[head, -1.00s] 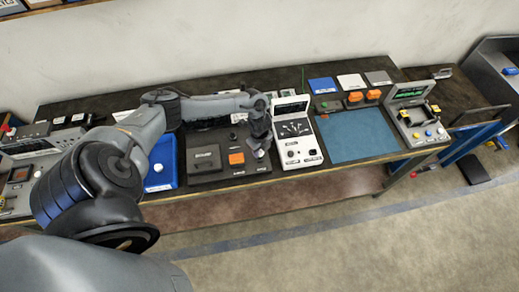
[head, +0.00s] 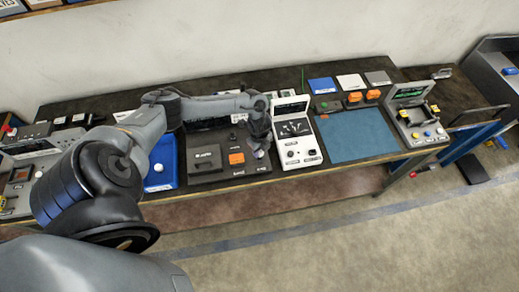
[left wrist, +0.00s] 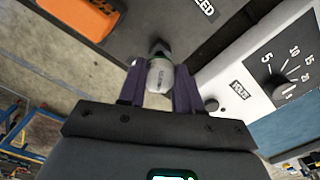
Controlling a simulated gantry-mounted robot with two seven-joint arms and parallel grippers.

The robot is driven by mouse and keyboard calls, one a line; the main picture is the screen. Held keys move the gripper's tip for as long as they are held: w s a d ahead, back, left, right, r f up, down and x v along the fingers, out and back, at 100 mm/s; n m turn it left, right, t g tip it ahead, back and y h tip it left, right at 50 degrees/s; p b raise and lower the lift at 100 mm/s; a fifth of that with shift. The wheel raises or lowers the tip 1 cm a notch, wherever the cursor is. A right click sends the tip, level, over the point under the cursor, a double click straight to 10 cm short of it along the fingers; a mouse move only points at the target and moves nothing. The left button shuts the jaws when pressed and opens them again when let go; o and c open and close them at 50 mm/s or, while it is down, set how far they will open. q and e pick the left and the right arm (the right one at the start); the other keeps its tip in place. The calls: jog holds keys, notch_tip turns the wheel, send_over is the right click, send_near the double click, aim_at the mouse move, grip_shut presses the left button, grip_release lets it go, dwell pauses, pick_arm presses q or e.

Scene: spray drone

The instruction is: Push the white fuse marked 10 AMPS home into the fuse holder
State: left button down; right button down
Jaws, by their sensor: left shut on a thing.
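The white fuse (left wrist: 161,75) is held between the two dark fingers of my left gripper (left wrist: 160,90) in the left wrist view. Print on the fuse is too small to read. Its far end meets a dark round part over the dark panel (left wrist: 170,25); I cannot tell whether that part is the fuse holder or the fuse's own end cap, nor how deep the fuse sits. In the head view my left gripper (head: 259,150) is low beside the dark panel's right edge, and the fuse is too small to make out. My right gripper is out of view.
A white meter (head: 297,140) with a dial stands close on the right of the gripper. An orange block (head: 237,159) is on the dark panel to its left. A blue box (head: 162,163) stands further left. A teal mat (head: 357,135) lies clear to the right.

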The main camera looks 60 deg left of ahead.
aim_at(260, 151)
pick_arm(q)
jog(key=shift+f+b, duration=1.1)
jog(key=shift+f, duration=0.55)
jog(key=c, duration=0.7)
grip_release()
jog(key=shift+r, duration=0.15)
jog(key=shift+r, duration=0.35)
notch_tip(260, 151, up, 10)
jog(key=shift+f, duration=0.1)
